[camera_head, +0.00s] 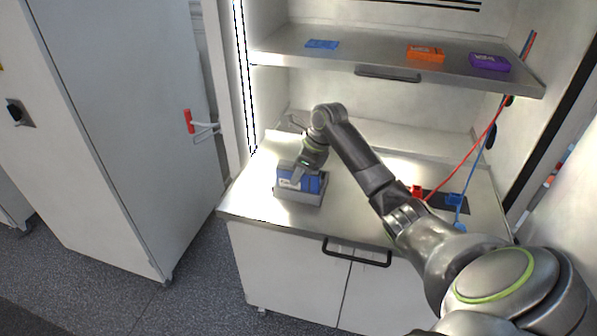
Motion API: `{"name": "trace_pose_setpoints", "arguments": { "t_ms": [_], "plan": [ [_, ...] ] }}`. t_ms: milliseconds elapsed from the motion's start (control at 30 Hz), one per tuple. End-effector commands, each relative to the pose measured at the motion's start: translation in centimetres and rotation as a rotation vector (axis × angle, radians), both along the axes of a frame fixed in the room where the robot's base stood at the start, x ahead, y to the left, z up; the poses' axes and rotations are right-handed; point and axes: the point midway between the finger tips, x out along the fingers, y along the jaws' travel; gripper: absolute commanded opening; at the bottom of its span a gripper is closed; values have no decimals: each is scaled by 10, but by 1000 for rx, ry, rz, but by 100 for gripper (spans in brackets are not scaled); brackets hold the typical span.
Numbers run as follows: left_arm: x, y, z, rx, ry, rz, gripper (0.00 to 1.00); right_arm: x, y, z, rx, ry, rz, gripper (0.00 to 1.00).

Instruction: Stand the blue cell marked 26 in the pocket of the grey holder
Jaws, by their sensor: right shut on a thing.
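The blue cell (315,184) is at the grey holder (298,198) on the left part of the bench top. It looks upright, with its lower part hidden behind the holder's front wall. A pale label shows on its left side, but the number is too small to read. My right gripper (297,176) reaches down from above and is shut on the cell. I cannot tell whether the cell rests on the pocket's floor. My left gripper is not in view.
The shelf above carries a blue tray (322,44), an orange block (426,53) and a purple block (489,62). Red and blue leads (466,162) hang to clips (454,200) at the bench's right. A tall cabinet (125,110) stands left. The bench front by the handle (357,252) is clear.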

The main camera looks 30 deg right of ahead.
Motion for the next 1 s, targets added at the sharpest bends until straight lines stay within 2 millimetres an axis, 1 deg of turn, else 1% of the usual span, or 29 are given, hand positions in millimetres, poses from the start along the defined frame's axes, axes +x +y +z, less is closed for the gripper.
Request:
{"name": "trace_pose_setpoints", "arguments": {
  "t_ms": [33,200,233,467,567,667,767,1000],
  "plan": [
    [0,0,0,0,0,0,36,1,0,2,0,-4,1,27],
    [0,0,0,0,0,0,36,1,0,1,0,-3,1,49],
    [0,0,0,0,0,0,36,1,0,1,0,-2,1,51],
    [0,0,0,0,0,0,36,-1,0,-1,0,3,0,51],
    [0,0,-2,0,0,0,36,-1,-1,2,0,0,0,51],
    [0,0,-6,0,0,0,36,-4,-4,13,-2,-3,1,51],
    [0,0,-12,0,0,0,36,-9,-10,30,-5,-6,1,51],
    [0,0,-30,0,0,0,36,-26,-24,85,-5,-7,1,51]
  ]
}}
